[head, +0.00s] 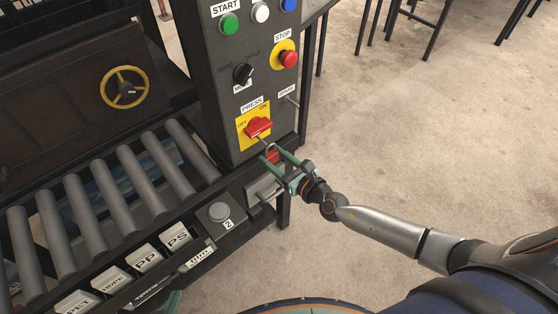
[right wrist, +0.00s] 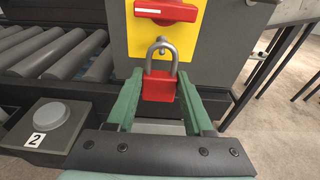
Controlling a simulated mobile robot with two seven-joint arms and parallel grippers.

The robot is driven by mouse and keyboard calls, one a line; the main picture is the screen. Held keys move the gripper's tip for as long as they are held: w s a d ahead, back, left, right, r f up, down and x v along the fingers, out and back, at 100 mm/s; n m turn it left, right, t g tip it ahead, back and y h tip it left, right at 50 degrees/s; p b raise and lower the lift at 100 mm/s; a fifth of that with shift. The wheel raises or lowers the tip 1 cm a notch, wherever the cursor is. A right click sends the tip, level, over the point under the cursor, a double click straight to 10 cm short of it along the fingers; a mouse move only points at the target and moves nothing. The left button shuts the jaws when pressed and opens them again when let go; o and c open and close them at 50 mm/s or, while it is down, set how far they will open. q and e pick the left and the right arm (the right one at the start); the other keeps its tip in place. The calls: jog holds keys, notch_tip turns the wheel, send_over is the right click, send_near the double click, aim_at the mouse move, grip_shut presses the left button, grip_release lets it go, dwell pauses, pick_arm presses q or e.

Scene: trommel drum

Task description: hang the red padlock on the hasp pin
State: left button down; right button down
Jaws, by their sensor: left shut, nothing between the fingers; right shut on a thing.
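The red padlock (right wrist: 158,86) stands upright between my right gripper's green fingers, its grey shackle up, in the right wrist view. It shows partly in the head view (head: 272,156). My right gripper (right wrist: 159,97) is shut on the padlock body, just in front of the panel below the red switch (head: 258,127). The shackle overlaps the lower part of the yellow plate (right wrist: 147,34). A small grey part shows at the shackle's top; I cannot tell whether this is the hasp pin or whether the shackle is around it. My left gripper (head: 173,302) is shut and empty at the bottom edge, mostly cut off.
A second pin (head: 291,100) sticks out under the SPARE label, right of the yellow plate. A red stop button (head: 288,59) is above. Rollers (head: 118,185) and a grey button box marked 2 (head: 219,212) lie to the left. Open floor (head: 420,130) is on the right.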

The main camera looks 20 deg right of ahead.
jog(key=shift+r+x, duration=0.2)
jog(key=shift+x, duration=1.1)
jog(key=shift+w+a+f+b, duration=0.25)
jog(key=shift+w+f+b, duration=0.25)
jog(key=shift+w+b, duration=0.3)
jog(key=shift+c, duration=1)
grip_release()
jog(key=shift+s, duration=0.1)
jog(key=v, duration=1.2)
jog(key=shift+s, duration=0.25)
